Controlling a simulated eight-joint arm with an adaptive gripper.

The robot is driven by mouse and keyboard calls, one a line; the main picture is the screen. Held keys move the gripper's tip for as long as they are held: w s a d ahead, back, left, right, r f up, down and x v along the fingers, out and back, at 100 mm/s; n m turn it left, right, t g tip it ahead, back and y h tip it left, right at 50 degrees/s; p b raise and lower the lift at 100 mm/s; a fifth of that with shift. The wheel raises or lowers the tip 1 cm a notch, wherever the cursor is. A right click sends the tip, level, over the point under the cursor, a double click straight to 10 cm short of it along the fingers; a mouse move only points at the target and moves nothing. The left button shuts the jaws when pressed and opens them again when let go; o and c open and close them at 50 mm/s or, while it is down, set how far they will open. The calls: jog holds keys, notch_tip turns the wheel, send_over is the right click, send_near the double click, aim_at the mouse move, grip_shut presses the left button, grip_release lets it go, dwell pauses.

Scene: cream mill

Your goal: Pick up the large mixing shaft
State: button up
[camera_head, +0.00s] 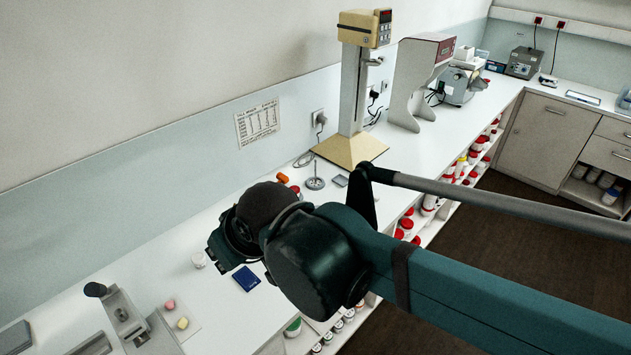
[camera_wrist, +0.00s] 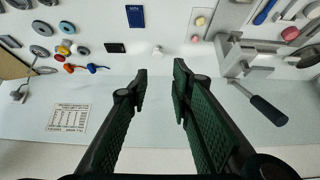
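In the head view a metal piece with a round disc foot and a thin upright rod (camera_head: 315,182) stands on the counter, left of the cream mixer stand; it looks like a mixing shaft. In the head view my gripper (camera_head: 228,245) is left of the shaft, partly hidden by my wrist.
The cream mixer stand (camera_head: 353,100) rises right of the shaft. Orange pieces (camera_head: 283,177) lie beside it. A small white jar (camera_head: 199,260) and a dark blue booklet (camera_head: 246,278) lie near my gripper. A black-handled tool (camera_wrist: 266,108) is at right in the wrist view.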

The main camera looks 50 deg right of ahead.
jog(key=w+d+r+m+g+h, duration=0.1)
jog(key=w+d+r+m, duration=0.2)
jog(key=w+d, duration=0.35)
jog(key=w+d+r+m+g, duration=0.1)
jog(key=w+d+r+m, duration=0.15)
jog(key=w+d, duration=0.4)
jog(key=w+d+f+m+g, duration=0.25)
jog(key=w+d+m, duration=0.45)
jog(key=w+d, duration=0.65)
jog(key=w+d+f+m+g, duration=0.1)
jog(key=w+d+f+m, duration=0.1)
jog(key=d+f, duration=0.5)
jog(key=w+d+f+m, duration=0.2)
jog(key=d+f, duration=0.6)
jog(key=d, duration=0.8)
jog(key=w+d+f+m+g+y+b, duration=0.1)
jog(key=d+f+m, duration=0.5)
jog(key=d, duration=0.6)
jog(key=shift+w+f+g, duration=0.35)
jog(key=shift+w+f, duration=0.3)
jog(key=shift+w, duration=0.25)
